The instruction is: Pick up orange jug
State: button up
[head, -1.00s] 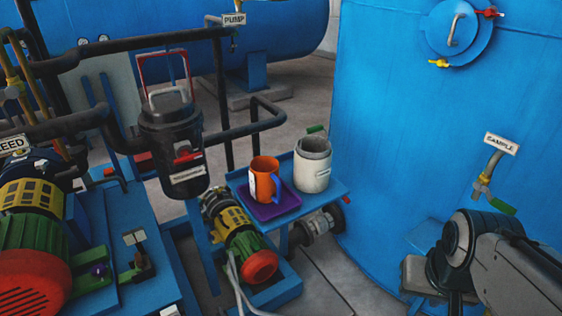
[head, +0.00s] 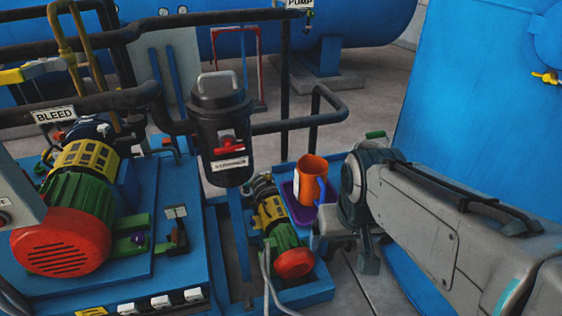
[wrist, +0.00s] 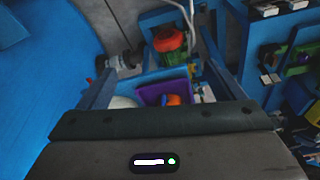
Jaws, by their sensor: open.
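The orange jug (head: 311,178) stands upright with its blue handle on the right, on a purple tray (head: 289,197). In the wrist view a small part of the orange jug (wrist: 173,99) shows past the palm, on the purple tray (wrist: 150,95). My gripper (head: 350,248) is open and empty, just right of the jug in the head view. In the wrist view its two fingers lie to the left and right of the jug and tray. I cannot tell how high it is above the jug.
The tray rests on a blue stand beside the large blue tank (head: 460,110). A black canister (head: 222,130) and pipes stand left of the jug. A small motor with a red end (head: 294,263) is below. A pale container (wrist: 122,101) sits beside the tray, hidden by my arm in the head view.

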jog(key=shift+o, duration=0.6)
jog(key=w+r+m+g+p, duration=0.1)
jog(key=w+r, duration=0.5)
jog(key=w, duration=0.8)
jog(key=shift+w+a+r+p, duration=0.2)
jog(key=shift+w+p, duration=0.1)
jog(key=shift+p, duration=0.55)
jog(key=m+g+p, duration=0.1)
jog(key=g+p, duration=0.1)
send_over(316, 160)
jog(key=s+a, duration=0.1)
jog(key=s, duration=0.5)
jog(key=shift+w+a+f+p, duration=0.15)
jog(key=shift+f+p, duration=0.1)
jog(key=shift+f, duration=2.1)
jog(key=shift+w+a+f+p, duration=0.1)
jog(key=shift+a+f+p, duration=0.15)
jog(key=shift+f, duration=2.15)
jog(key=shift+w+a+f+p, duration=0.15)
jog(key=shift+f+p, duration=0.15)
jog(key=shift+f, duration=2.05)
jog(key=c, duration=1.1)
